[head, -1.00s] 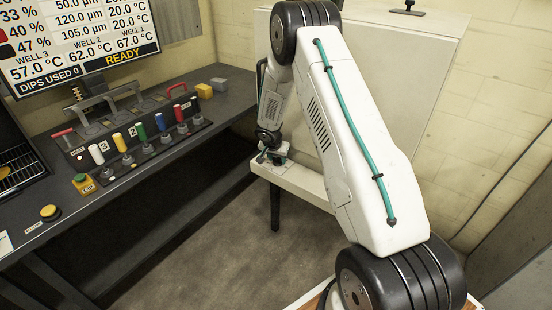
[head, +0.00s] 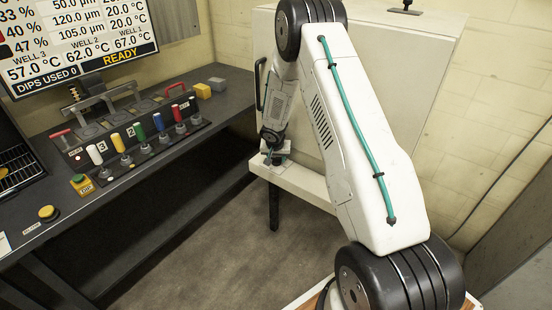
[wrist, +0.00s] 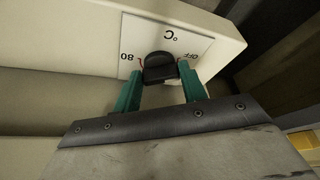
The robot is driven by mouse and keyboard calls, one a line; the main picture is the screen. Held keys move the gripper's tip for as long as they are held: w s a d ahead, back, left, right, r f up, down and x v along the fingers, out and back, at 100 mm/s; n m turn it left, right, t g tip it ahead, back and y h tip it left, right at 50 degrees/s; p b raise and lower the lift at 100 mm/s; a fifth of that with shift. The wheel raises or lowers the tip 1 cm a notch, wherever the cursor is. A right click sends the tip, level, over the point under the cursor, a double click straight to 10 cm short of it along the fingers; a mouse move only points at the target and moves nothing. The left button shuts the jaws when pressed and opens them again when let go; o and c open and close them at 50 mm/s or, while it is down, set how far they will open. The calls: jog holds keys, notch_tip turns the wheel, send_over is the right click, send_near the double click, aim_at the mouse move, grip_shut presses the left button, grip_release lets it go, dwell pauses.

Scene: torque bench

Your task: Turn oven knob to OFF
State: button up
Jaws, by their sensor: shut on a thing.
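The oven knob (wrist: 160,66) is black and sits on a white dial plate (wrist: 185,38) marked 80, °C and OFF in the wrist view. My gripper (wrist: 160,72) has its teal fingers on either side of the knob, shut on it. I cannot tell exactly which way the knob points. In the head view my gripper (head: 276,158) is at the front ledge of the white oven (head: 400,70), and the knob is hidden there.
A dark handle (head: 260,85) stands out at the oven's left side. The floor (head: 210,265) between bench and oven is clear.

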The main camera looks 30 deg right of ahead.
jog(key=o, duration=1)
jog(key=v, duration=0.7)
jog(key=shift+s+a+r, duration=0.1)
jog(key=shift+s+r, duration=0.05)
jog(key=shift+r, duration=0.2)
jog(key=s+n+g, duration=0.2)
jog(key=s+g, duration=0.1)
jog(key=s, duration=0.5)
jog(key=s+a+r+n+y, duration=0.1)
jog(key=s+a+r+n, duration=0.1)
jog(key=s+a+r, duration=0.4)
jog(key=s+a+r+n+y, duration=0.1)
jog(key=s+a+r, duration=0.6)
jog(key=s+r, duration=0.8)
jog(key=s+a+r+n, duration=0.2)
jog(key=s+a+r, duration=0.5)
jog(key=s+r, duration=0.4)
jog(key=shift+s+a+n+t+y, duration=0.2)
jog(key=shift+s+n+t+y, duration=0.2)
jog(key=shift+s, duration=0.65)
